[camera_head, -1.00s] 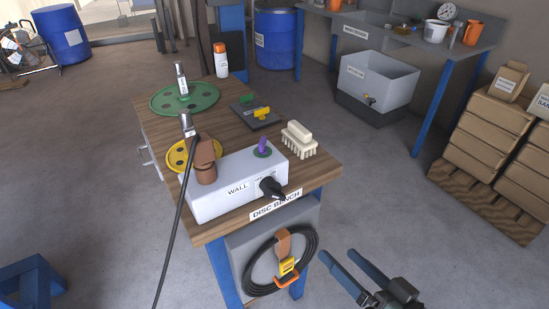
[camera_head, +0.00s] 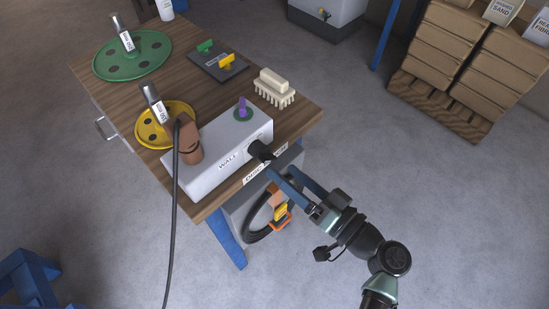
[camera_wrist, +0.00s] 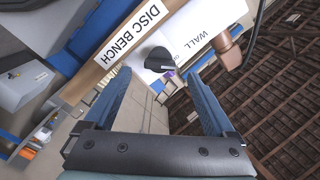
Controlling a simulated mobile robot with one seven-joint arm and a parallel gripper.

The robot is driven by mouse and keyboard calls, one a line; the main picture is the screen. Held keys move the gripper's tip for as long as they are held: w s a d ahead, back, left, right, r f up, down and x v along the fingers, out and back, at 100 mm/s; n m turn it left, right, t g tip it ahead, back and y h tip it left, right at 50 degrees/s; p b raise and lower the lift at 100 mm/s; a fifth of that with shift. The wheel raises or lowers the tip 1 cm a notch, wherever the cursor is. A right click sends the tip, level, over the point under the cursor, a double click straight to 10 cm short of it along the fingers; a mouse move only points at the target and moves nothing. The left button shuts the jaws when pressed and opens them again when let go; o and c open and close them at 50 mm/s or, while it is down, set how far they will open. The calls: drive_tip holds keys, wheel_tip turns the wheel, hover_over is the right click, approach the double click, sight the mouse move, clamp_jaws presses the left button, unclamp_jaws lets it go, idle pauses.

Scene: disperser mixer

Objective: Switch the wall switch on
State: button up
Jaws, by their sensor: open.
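The wall switch is a white box labelled WALL (camera_head: 222,150) on the front edge of the wooden bench. A black knob (camera_head: 262,151) sits on its front face, and it also shows in the wrist view (camera_wrist: 159,59). My gripper (camera_head: 285,176) is open and empty, its two blue fingers pointing at the knob from the front right. In the wrist view the knob lies ahead, between the fingertips (camera_wrist: 156,76). I cannot tell whether a finger touches it. A brown plug (camera_head: 187,143) with a black cable sits at the box's left end.
On the bench (camera_head: 302,118) are a green disc (camera_head: 132,58), a yellow disc (camera_head: 152,135), a brush (camera_head: 274,88) and a dark plate with green and yellow handles (camera_head: 218,62). A coiled hose (camera_head: 257,222) hangs below.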

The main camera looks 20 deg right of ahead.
sight(271, 161)
drive_tip(key=shift+x, duration=2.1)
drive_tip(key=c, duration=1.4)
